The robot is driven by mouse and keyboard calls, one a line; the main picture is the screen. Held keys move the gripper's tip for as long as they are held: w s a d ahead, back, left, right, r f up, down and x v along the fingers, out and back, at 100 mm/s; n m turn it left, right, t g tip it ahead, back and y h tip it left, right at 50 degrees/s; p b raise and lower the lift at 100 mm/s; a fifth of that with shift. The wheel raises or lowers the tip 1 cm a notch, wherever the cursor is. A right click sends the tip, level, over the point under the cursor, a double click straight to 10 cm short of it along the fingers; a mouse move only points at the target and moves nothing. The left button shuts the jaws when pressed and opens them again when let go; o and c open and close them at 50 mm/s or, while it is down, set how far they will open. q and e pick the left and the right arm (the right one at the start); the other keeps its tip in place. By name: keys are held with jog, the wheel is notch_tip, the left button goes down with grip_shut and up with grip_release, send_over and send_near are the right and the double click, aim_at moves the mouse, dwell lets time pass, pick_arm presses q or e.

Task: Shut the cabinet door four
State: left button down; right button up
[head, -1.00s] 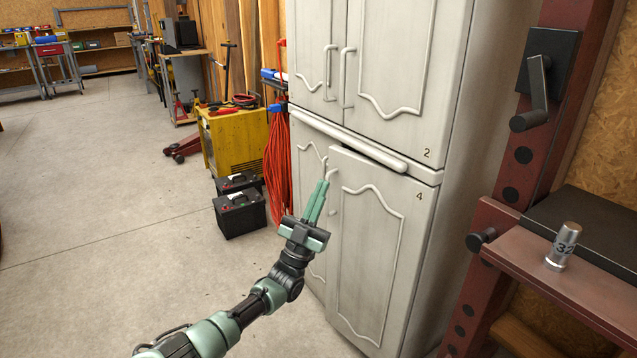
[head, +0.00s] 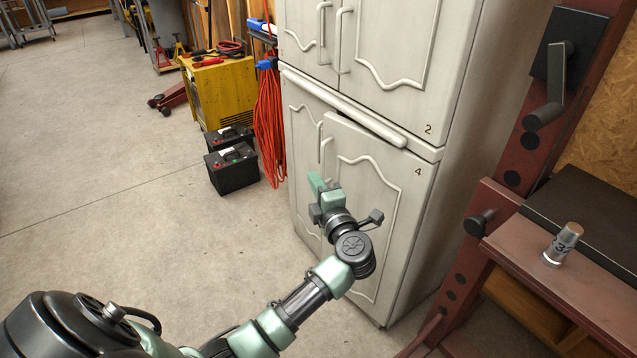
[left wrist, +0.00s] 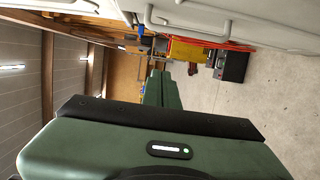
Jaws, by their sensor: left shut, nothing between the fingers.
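The white cabinet's lower right door, marked 4 (head: 395,225), stands slightly ajar. Its left edge sits a little proud of the lower left door (head: 305,140), and a thin dark gap shows under the ledge. My left gripper (head: 317,183) is shut and empty, in front of door four near its left edge, just below the door's handle. The arm hides part of the door's lower front. I cannot tell whether the gripper touches the door. In the left wrist view the shut fingers (left wrist: 160,88) point away from the camera, with white cabinet handles above. My right gripper is out of view.
The upper doors, one marked 2 (head: 405,70), look shut. A red steel frame with a bench (head: 560,285) and a metal cylinder (head: 563,244) stands at right. Black batteries (head: 232,168), a red cable (head: 269,125) and a yellow machine (head: 215,90) stand left.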

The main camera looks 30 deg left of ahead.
aim_at(324, 153)
pick_arm(q)
jog(key=w+a+b, duration=0.2)
jog(key=w+a, duration=0.1)
jog(key=w, duration=0.4)
jog(key=shift+w+a, duration=0.15)
jog(key=shift+w, duration=0.05)
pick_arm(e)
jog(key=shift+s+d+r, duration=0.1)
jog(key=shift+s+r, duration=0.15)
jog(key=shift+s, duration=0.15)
pick_arm(q)
jog(key=w+p, duration=0.1)
jog(key=w+m+t+h+p, duration=0.1)
jog(key=shift+w+a+r+p, duration=0.1)
jog(key=shift+w+r+p, duration=0.2)
jog(key=shift+p, duration=0.1)
jog(key=w, duration=0.1)
jog(key=t+h, duration=0.1)
jog(key=w+m+p, duration=0.1)
jog(key=shift+w+f+t+h, duration=0.25)
jog(key=shift+w+t+h, duration=0.05)
jog(key=shift+w+t, duration=0.1)
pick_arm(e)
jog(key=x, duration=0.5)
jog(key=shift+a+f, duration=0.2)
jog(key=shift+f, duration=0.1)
